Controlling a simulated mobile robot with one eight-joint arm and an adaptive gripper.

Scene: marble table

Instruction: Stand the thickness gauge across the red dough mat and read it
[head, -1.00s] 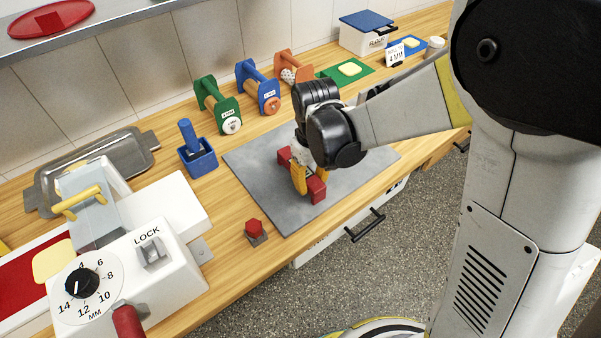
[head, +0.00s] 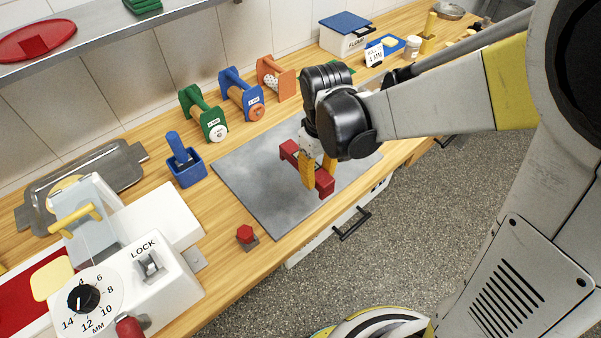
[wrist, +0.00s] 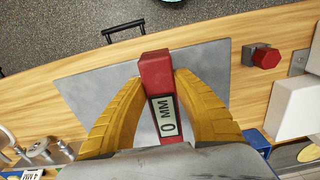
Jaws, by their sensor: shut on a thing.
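The thickness gauge (head: 323,181) is a red bar with a foot at each end. It also shows in the wrist view (wrist: 155,71), where its display reads "0 MM". My gripper (head: 316,163) is shut on the gauge, with yellow fingers on both sides of it. The gauge is over the grey slab (head: 250,192); I cannot tell whether its feet touch the slab. The red dough mat (head: 18,301) lies at the lower left beside the white dial machine, with a pale dough piece (head: 52,279) on it. Part of the mat is cut off by the picture edge.
The white machine (head: 165,292) has a MM dial and a LOCK switch. A blue holder (head: 187,169), a metal tray (head: 112,168) and green, blue and orange rollers (head: 205,114) stand along the back. A red hexagonal piece (head: 246,233) sits left of the slab's front corner.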

